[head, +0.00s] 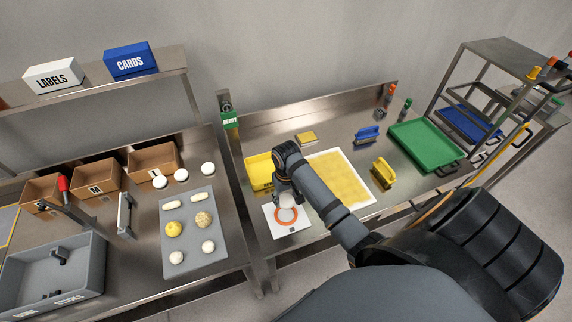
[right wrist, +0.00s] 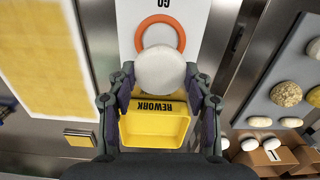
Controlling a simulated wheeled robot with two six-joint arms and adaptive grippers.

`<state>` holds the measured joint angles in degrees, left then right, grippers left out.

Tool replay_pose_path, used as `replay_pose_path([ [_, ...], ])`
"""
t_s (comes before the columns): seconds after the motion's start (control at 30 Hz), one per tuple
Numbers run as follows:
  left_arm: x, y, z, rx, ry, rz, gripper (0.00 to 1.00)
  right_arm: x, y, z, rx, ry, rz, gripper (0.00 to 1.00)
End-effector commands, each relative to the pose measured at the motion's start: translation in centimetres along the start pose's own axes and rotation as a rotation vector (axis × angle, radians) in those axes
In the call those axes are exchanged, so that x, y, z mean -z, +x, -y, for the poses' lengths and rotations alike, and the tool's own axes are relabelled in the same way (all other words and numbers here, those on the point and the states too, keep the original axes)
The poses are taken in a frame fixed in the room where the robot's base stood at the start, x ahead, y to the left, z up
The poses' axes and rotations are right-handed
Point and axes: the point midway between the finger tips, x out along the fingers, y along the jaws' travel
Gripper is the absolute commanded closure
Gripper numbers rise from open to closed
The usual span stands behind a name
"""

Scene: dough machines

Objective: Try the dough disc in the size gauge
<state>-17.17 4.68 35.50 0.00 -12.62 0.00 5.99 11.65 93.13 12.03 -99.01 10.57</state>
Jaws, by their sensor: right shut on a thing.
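The size gauge is a white card (head: 272,221) with an orange ring (head: 287,216), lying on the steel bench. In the right wrist view the ring (right wrist: 160,19) and the word GO show on the card. My right gripper (right wrist: 160,84) is shut on a pale round dough disc (right wrist: 160,70). The disc overlaps the near part of the ring in that view; its height above the card cannot be told. In the head view my right gripper (head: 284,196) is over the card's far side and mostly hides the disc. My left gripper is not in view.
A yellow REWORK bin (head: 257,171) stands just behind the card. A yellow-dusted board (head: 341,178) lies to the right, with yellow and blue tools beyond. A grey mat (head: 193,253) with several dough pieces is on the left bench, across a gap.

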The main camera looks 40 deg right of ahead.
Motion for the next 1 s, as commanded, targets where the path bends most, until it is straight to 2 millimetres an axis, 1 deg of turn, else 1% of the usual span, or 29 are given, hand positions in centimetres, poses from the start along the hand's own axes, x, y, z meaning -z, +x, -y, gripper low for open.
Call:
replay_pose_path([
  [0.17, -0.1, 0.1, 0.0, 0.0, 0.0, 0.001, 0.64, 0.0, 0.1, 0.0, 0.002, -0.001, 0.0, 0.81],
  [0.27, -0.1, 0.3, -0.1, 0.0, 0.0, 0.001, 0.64, 0.0, 0.5, 0.0, 0.002, -0.001, 0.0, 0.81],
  [0.7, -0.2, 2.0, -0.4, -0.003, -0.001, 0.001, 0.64, 0.0, 4.9, 0.0, 0.001, -0.002, 0.002, 0.81],
  [0.9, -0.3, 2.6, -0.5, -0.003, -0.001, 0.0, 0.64, 0.0, 6.5, 0.0, 0.001, -0.002, 0.001, 0.81],
  [1.0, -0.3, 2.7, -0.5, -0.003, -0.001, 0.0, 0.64, 0.0, 6.8, 0.0, 0.001, -0.003, 0.001, 0.81],
])
